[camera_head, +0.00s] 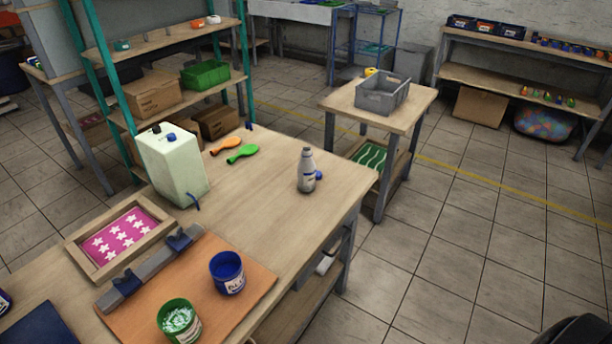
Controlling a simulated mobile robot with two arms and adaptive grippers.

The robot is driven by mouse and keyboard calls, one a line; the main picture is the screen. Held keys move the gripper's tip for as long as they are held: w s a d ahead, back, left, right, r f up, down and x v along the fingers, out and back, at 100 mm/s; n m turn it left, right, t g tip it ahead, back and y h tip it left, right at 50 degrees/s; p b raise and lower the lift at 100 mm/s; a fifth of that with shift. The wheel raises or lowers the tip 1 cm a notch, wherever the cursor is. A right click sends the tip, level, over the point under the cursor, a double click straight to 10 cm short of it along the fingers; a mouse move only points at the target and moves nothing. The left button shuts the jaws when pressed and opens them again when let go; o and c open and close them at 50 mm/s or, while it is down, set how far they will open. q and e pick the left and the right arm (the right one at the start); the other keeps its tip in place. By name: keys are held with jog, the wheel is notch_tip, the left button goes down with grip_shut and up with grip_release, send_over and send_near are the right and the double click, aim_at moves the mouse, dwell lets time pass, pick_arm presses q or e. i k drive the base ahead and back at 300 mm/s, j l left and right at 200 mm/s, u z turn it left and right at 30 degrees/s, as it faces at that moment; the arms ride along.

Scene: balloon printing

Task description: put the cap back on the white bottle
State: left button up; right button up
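A small grey-white bottle (306,172) stands upright near the right edge of the wooden workbench (265,190). A small blue cap (319,175) shows close against its right side, partly hidden behind it; I cannot tell whether they touch. The narrow top of the bottle shows no blue cap on it. Neither of my grippers can be made out in the head view. A dark rounded shape cuts into the bottom right corner, and I cannot tell which part it is.
A star-patterned screen frame (122,236), blue pot (227,272) and green pot (179,322) are nearer. Bench around the bottle is clear. A side table (420,98) holds a grey crate (382,96).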

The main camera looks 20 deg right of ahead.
aim_at(306, 166)
jog(key=l+u, duration=0.55)
jog(key=u, duration=0.2)
jog(key=l+u, duration=0.35)
